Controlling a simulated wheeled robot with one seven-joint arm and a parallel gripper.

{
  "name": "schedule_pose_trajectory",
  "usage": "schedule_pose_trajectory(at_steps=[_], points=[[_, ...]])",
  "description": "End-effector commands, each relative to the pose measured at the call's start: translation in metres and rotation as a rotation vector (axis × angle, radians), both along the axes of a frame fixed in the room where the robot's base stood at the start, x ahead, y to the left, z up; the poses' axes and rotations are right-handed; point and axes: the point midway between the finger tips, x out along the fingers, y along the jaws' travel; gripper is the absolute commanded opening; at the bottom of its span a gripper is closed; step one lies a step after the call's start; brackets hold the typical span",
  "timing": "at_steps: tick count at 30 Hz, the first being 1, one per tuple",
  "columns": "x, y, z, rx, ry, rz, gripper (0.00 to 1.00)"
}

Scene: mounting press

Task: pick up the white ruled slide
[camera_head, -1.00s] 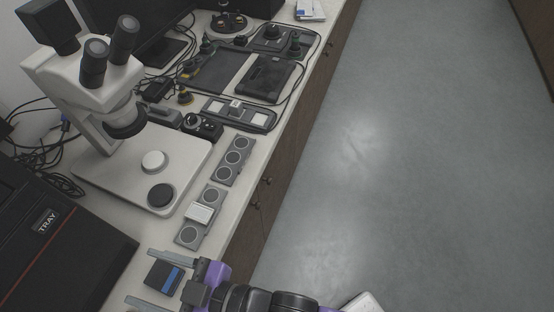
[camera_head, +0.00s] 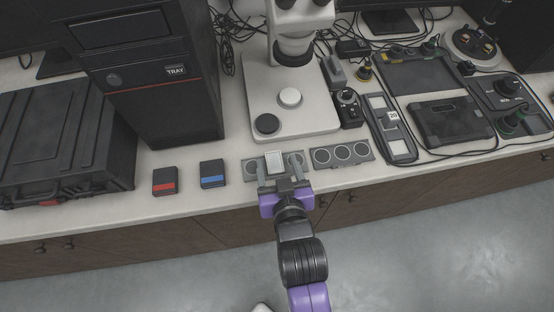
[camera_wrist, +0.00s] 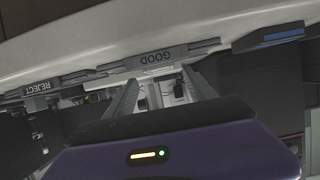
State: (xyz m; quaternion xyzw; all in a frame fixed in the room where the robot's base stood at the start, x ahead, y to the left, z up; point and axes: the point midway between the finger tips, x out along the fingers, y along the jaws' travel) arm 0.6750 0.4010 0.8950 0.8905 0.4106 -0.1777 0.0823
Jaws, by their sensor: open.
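A pale rectangular piece (camera_head: 275,160), which looks like the white slide, lies across a grey plate with round wells (camera_head: 250,167) at the front of the bench. Its ruling is too small to make out. My gripper (camera_head: 276,171) is open, with its two fingers on either side of the piece in the head view. I cannot tell their height above it or whether they touch it. In the wrist view the open fingers (camera_wrist: 160,90) point toward a plate edge marked GOOD (camera_wrist: 158,57), and the slide is not clearly visible.
A second plate with wells (camera_head: 342,154) sits to the right. Blocks with a blue label (camera_head: 212,173) and a red label (camera_head: 164,181) stand to the left. The microscope base (camera_head: 322,112) is behind. A black TRAY machine (camera_head: 150,80) stands at back left. The floor in front is open.

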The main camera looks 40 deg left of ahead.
Motion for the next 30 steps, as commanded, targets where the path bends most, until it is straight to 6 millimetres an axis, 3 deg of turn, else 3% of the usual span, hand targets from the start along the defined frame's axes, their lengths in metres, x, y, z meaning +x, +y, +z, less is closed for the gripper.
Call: schedule_pose_trajectory(at_steps=[7,17,26,30], points=[[0.017,0.023,-0.012,0.002,0.000,0.001,0.64],[0.020,0.025,-0.014,0.001,0.000,0.000,0.62],[0.020,0.025,-0.014,0.002,-0.001,0.000,0.03],[0.020,0.025,-0.014,0.002,-0.001,0.000,0.00]])
